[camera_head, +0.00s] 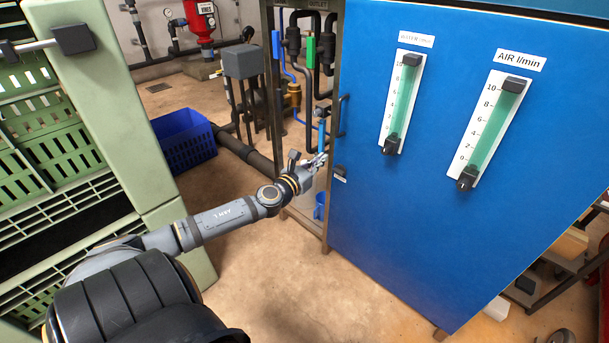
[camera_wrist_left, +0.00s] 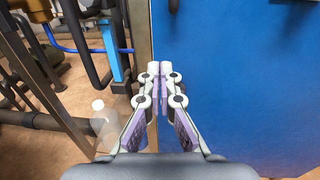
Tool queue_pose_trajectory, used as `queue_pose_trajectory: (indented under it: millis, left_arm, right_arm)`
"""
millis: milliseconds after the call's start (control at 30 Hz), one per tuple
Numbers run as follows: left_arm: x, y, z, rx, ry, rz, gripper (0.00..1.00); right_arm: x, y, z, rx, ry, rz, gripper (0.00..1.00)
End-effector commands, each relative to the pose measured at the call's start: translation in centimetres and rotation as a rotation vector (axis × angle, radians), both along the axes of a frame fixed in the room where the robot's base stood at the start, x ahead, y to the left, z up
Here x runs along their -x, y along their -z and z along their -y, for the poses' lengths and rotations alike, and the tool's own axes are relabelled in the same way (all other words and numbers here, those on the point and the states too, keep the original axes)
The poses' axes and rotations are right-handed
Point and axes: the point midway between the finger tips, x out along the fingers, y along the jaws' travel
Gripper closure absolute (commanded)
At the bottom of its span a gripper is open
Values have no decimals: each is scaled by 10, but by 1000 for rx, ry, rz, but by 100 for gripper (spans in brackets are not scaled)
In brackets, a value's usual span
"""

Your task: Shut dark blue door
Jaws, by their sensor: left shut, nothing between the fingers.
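A large blue door or panel (camera_head: 450,160), with two gauges on it, fills the right of the head view. It also fills the right of the wrist view (camera_wrist_left: 240,75). A dark handle (camera_head: 342,115) sits at its left edge, beside a metal frame post. I cannot tell whether the panel is open or fully shut. My left gripper (camera_head: 319,161) is shut and empty, just left of the panel's left edge and below the handle. In the wrist view the closed fingertips (camera_wrist_left: 159,68) overlap the panel edge; contact is unclear. My right gripper is out of view.
Pipes and valves (camera_head: 297,90) fill the open frame left of the panel. A blue crate (camera_head: 185,140) stands on the floor behind my arm. A green slatted rack (camera_head: 60,130) is at left. A shelf (camera_head: 560,260) stands at right. Floor (camera_head: 290,270) is clear in front.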

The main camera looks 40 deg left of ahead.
Motion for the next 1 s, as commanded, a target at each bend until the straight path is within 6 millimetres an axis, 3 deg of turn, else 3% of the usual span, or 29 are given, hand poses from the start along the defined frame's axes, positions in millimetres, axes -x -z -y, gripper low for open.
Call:
queue_pose_trajectory:
  millis: [100, 200, 400, 900, 1000]
  left_arm:
    - [15, 0, 5, -9, 16, -1, 100]
    - [33, -6, 3, -8, 9, -6, 100]
    - [57, -6, 2, 0, 9, -1, 100]
    - [64, -2, 2, 8, 8, 6, 100]
    - [71, 4, -5, 124, -57, 20, 100]
  right_arm:
    - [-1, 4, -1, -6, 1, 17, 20]
    - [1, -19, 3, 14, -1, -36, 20]
    - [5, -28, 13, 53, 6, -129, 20]
    - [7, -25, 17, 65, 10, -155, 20]
    - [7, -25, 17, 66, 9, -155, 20]
